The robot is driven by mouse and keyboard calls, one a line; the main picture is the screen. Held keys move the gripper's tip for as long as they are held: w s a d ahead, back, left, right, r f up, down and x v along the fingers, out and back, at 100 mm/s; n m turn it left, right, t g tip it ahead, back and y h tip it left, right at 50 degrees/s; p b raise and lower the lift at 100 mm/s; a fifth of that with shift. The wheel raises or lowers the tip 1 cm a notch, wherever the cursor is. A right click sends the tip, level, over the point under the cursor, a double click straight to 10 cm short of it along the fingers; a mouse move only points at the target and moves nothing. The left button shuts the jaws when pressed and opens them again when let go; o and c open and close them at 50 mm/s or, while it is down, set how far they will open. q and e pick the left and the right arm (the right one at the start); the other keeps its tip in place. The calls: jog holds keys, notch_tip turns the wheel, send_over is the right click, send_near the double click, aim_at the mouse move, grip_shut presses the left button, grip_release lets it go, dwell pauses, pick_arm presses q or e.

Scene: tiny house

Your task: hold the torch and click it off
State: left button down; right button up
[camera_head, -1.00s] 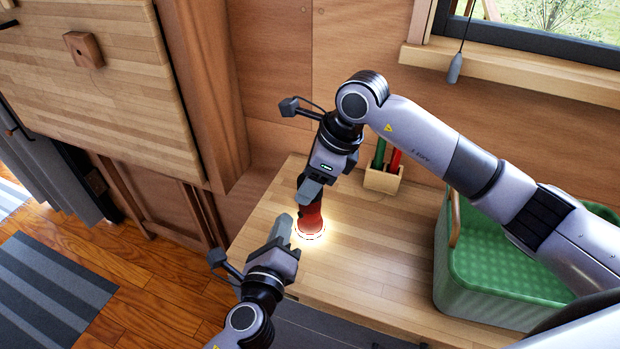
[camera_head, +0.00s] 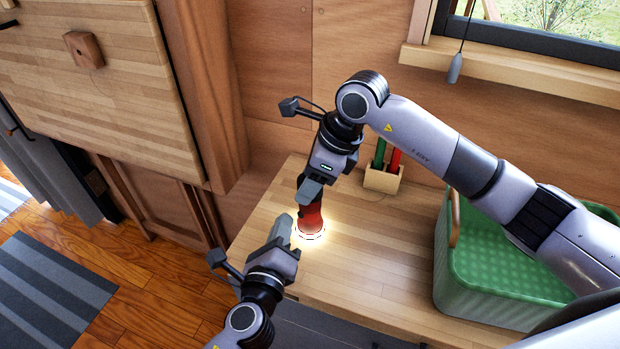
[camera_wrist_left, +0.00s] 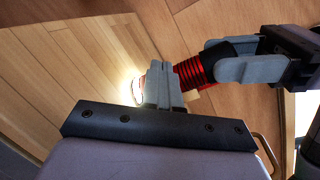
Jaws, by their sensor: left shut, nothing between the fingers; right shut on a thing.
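The torch (camera_head: 311,219) is red and black and stands head down at the wooden counter's left part, with a bright glow around its lower end. My right gripper (camera_head: 309,192) is shut on its dark upper part from above. My left gripper (camera_head: 282,229) is shut and empty, with its fingertips beside the torch's red body on the left. In the left wrist view the torch (camera_wrist_left: 196,73) shows behind my left gripper's fingers (camera_wrist_left: 165,72), which cover part of it. I cannot tell whether they touch it. The torch's switch is not visible.
A green basket (camera_head: 505,268) stands at the counter's right. A small wooden holder (camera_head: 382,180) with green and red items stands at the back near the wall. The counter (camera_head: 375,270) is clear between torch and basket. A cord pull (camera_head: 455,68) hangs by the window.

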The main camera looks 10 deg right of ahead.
dwell(0.6)
pick_arm(q)
jog(key=shift+w+d, duration=0.15)
jog(key=shift+d, duration=0.3)
jog(key=shift+w+d, duration=0.1)
jog(key=shift+d, duration=0.1)
dwell(0.3)
jog(key=shift+a, duration=0.15)
jog(key=shift+s+a, duration=0.3)
jog(key=shift+a, duration=0.2)
jog(key=shift+s+a, duration=0.35)
jog(key=shift+a, duration=0.6)
jog(key=shift+s+a, duration=0.35)
jog(key=shift+a, duration=0.55)
jog(key=shift+s+a, duration=0.35)
jog(key=shift+a, duration=0.6)
